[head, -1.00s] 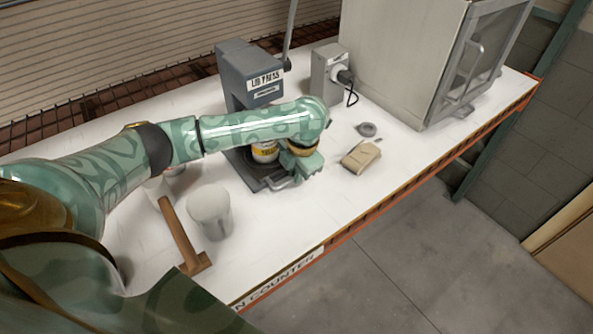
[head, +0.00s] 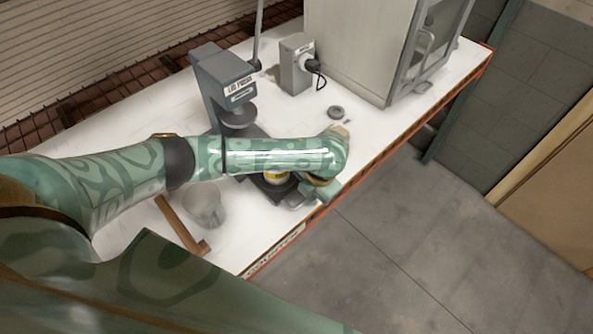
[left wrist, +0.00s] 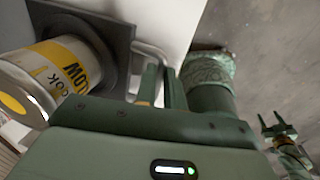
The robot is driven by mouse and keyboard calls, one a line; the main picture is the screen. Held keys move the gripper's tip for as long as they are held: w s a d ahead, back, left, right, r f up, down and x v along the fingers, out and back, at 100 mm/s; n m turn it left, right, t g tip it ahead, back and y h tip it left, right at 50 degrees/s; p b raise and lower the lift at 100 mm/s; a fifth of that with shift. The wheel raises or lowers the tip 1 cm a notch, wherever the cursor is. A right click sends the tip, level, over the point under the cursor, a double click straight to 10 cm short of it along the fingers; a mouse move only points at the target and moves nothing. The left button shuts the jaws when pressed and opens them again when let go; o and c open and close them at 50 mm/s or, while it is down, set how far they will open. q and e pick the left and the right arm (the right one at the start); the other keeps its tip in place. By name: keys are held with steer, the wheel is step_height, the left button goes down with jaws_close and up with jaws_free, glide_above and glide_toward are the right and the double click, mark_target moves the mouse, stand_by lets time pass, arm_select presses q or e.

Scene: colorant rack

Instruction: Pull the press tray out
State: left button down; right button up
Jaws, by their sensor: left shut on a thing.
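The press tray is a dark plate (left wrist: 118,38) with a grey bar handle (left wrist: 152,50) at its front. In the head view the tray (head: 268,188) extends forward from the grey lid press (head: 222,75), toward the counter's front edge. A can with a yellow label (left wrist: 62,68) stands on it; in the head view my arm partly hides the can (head: 277,177). My left gripper (left wrist: 162,88) is shut on the handle; in the head view it is at the counter edge. My right gripper (left wrist: 279,130) shows small in the left wrist view, fingers apart, over the floor.
A grey switch box (head: 297,65), a small dark disc (head: 335,112) and a large cabinet (head: 350,45) are to the right. Open floor lies in front.

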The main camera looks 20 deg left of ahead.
arm_select(q)
steer(key=shift+s+d+p, duration=0.2)
steer(key=shift+d, duration=0.4)
steer(key=shift+s+d+p, duration=0.2)
steer(key=shift+d, duration=0.35)
steer(key=c, duration=1.5)
jaws_free()
steer(key=d+r+p, duration=0.1)
steer(key=r, duration=0.4)
steer(key=r+p, duration=0.2)
steer(key=r, duration=0.3)
steer(key=s+d+r+p, duration=0.1)
steer(key=r+p, duration=0.1)
steer(key=r, duration=0.4)
steer(key=shift+d, duration=0.3)
